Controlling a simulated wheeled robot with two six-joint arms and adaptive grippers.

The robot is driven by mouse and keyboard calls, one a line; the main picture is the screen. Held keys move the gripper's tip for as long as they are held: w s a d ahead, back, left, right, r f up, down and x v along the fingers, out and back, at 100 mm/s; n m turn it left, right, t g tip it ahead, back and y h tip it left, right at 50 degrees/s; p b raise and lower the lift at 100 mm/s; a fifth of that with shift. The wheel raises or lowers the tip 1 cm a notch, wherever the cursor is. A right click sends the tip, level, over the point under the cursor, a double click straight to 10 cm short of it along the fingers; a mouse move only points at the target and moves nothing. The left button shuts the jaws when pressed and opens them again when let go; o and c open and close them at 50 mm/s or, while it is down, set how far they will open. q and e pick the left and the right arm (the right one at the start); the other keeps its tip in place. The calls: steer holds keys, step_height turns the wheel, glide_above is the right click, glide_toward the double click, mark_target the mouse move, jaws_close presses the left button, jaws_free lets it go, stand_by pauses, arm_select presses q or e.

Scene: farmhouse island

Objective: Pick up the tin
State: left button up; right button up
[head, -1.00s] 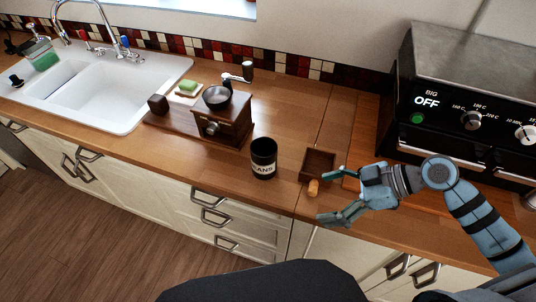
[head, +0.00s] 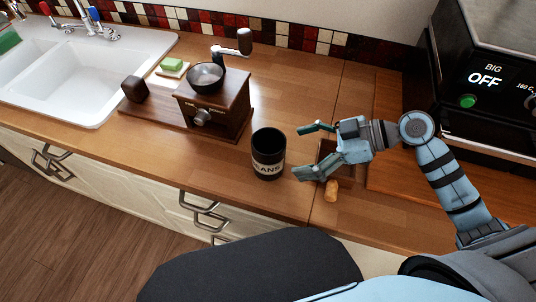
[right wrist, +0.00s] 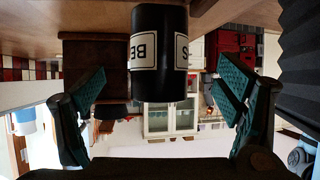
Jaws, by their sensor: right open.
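The tin (head: 268,160) is a black, open-topped cylinder with a pale label, of which "EANS" can be read. It stands upright on the wooden counter. My right gripper (head: 309,150) is open and empty just to the right of the tin, its two fingers pointing left toward it. In the right wrist view the tin (right wrist: 160,60) shows upside down between the two spread fingers, ahead of them; contact is not visible. My left gripper is out of view.
A wooden coffee grinder (head: 222,113) stands behind and left of the tin. A black oven (head: 490,75) is at the right. Counter in front of the tin is clear.

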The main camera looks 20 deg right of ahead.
mark_target(268, 158)
steer(key=x, duration=0.9)
steer(key=shift+f+p, duration=0.15)
steer(key=shift+p, duration=0.2)
steer(key=c, duration=1.3)
step_height(268, 158, up, 20)
steer(key=p, duration=0.2)
steer(key=shift+p, duration=0.3)
